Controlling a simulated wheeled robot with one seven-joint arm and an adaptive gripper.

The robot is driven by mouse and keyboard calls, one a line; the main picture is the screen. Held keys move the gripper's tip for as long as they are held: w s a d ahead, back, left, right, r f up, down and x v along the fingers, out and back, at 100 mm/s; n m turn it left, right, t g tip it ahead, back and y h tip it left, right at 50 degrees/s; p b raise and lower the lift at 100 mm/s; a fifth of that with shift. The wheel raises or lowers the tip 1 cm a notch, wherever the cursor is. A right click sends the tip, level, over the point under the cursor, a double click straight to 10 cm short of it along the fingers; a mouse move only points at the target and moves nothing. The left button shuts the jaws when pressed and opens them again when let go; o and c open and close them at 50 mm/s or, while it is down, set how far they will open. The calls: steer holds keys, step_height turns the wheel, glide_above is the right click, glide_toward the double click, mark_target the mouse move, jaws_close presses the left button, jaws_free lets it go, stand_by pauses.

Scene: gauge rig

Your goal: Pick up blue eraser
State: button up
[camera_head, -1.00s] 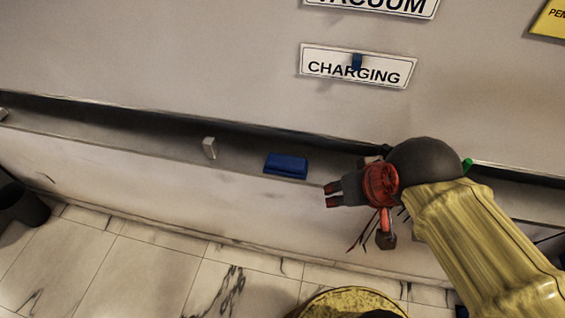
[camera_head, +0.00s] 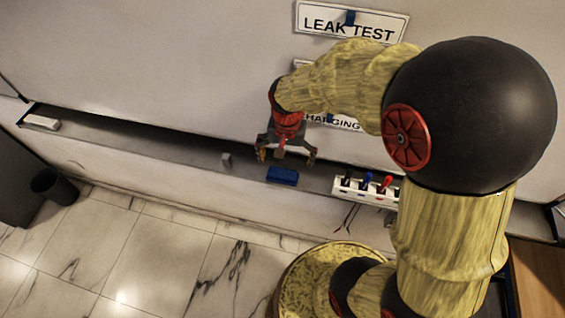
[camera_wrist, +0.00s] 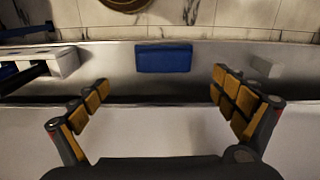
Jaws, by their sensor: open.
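The blue eraser (camera_head: 282,176) lies on the narrow ledge along the wall, in the middle of the head view. It also shows in the wrist view (camera_wrist: 164,58), near the top middle, beyond and between the two spread fingers. My gripper (camera_head: 286,158) is open and empty, pointing down just above and behind the eraser in the head view. In the wrist view my gripper (camera_wrist: 160,97) has its padded fingers wide apart, with a gap wider than the eraser. The fingers do not appear to touch it.
A small pale block (camera_head: 226,160) stands on the ledge left of the eraser. A white marker holder (camera_head: 364,190) with several markers is to its right. Another white block (camera_head: 41,122) lies at the ledge's far left. A labelled wall rises behind; a dark bin (camera_head: 54,186) stands on the floor.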

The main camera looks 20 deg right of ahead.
mark_target(283, 172)
steer(key=shift+f+m+p, duration=0.3)
steer(key=shift+f+p, duration=0.05)
steer(key=shift+p, duration=0.25)
steer(key=f, duration=0.7)
steer(key=shift+w+a+f+p, duration=0.2)
steer(key=shift+a+f+p, duration=0.05)
steer(key=shift+a+p, duration=0.1)
steer(key=c, duration=0.3)
steer(key=c, duration=0.9)
